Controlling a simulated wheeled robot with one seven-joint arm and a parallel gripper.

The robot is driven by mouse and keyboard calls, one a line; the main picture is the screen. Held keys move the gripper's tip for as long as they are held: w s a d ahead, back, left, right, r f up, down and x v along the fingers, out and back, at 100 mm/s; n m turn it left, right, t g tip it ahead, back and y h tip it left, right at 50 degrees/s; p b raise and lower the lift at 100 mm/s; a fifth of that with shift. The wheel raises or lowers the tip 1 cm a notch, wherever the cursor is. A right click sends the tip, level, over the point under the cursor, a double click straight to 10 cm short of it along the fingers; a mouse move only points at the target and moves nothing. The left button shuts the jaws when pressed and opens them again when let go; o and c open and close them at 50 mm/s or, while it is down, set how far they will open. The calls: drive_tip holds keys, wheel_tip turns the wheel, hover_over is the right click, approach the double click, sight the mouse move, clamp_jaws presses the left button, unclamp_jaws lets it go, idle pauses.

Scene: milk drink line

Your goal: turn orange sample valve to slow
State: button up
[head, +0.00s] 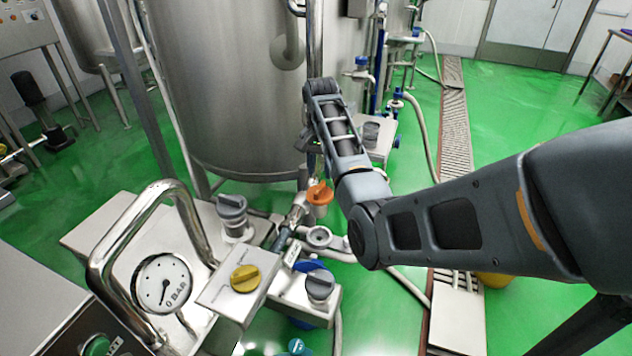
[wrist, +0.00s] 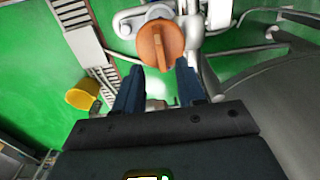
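The orange sample valve (head: 320,193) has a round knob with a raised bar handle. It sits on the metal pipework in front of the big steel tank, just left of my arm. In the wrist view the orange knob (wrist: 160,46) is at the top middle, its bar running nearly up and down the picture. My gripper (wrist: 159,72) is open, its two dark fingers apart at the lower left and lower right of the knob. I cannot tell whether the fingertips touch the knob. No slow marking is readable.
A yellow knob (head: 245,278), grey knobs (head: 320,285) and a pressure gauge (head: 162,283) crowd the near pipework. A curved steel handle (head: 135,235) rises at the left. The steel tank (head: 230,90) stands behind. Green floor is open at the right, with a drain grate (head: 455,120).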

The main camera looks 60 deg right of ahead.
sight(320, 186)
wheel_tip(320, 186, down, 6)
drive_tip(key=shift+r, duration=0.1)
idle(0.4)
clamp_jaws()
